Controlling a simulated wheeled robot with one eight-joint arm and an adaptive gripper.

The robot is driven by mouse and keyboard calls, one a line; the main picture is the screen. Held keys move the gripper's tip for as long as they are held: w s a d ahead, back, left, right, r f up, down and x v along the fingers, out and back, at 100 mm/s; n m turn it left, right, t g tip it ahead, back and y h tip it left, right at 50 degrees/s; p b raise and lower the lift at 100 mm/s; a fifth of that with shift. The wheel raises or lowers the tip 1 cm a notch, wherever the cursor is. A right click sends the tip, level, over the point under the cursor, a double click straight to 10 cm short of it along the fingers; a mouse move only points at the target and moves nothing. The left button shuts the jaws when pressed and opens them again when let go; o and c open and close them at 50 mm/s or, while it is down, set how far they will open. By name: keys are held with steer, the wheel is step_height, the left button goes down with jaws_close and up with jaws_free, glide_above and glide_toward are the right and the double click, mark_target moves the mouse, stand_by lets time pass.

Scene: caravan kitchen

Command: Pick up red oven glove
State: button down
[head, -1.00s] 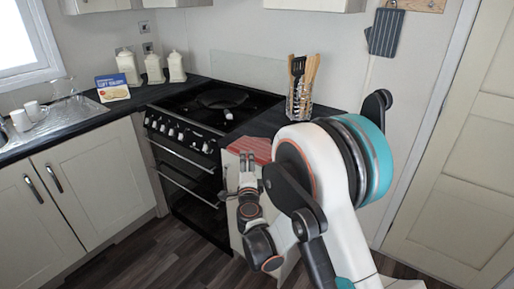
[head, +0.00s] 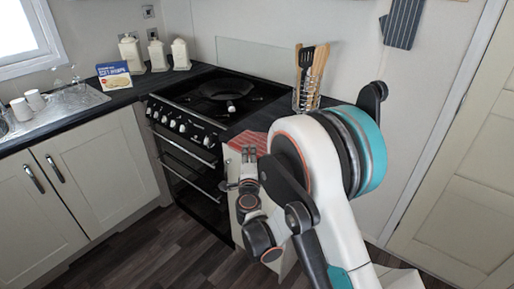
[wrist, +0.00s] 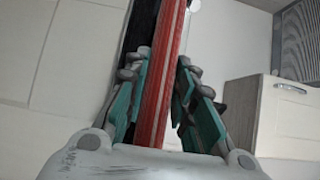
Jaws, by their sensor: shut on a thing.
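The red oven glove (head: 248,143) shows in the head view as a red striped patch at the counter's front edge, right of the cooker. In the wrist view the red glove (wrist: 164,75) is a narrow striped band running between the two fingers. My gripper (head: 248,163) is at the glove's near edge in the head view, partly hidden by my own arm. In the wrist view my gripper (wrist: 164,60) is shut on the glove, with a teal-padded finger on each side. The head view does not clearly show whether the glove is clear of the counter.
The black cooker (head: 190,145) with a pan (head: 222,90) on its hob is just left of the glove. A wire utensil holder (head: 306,95) stands on the counter behind it. A book (head: 114,75) and white canisters (head: 156,52) stand further left. The dark floor (head: 165,250) is clear in front.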

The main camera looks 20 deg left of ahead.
steer(key=shift+r, duration=0.1)
step_height(320, 180, up, 20)
steer(key=p, duration=0.6)
steer(key=shift+p, duration=0.4)
steer(key=shift+w+d, duration=0.1)
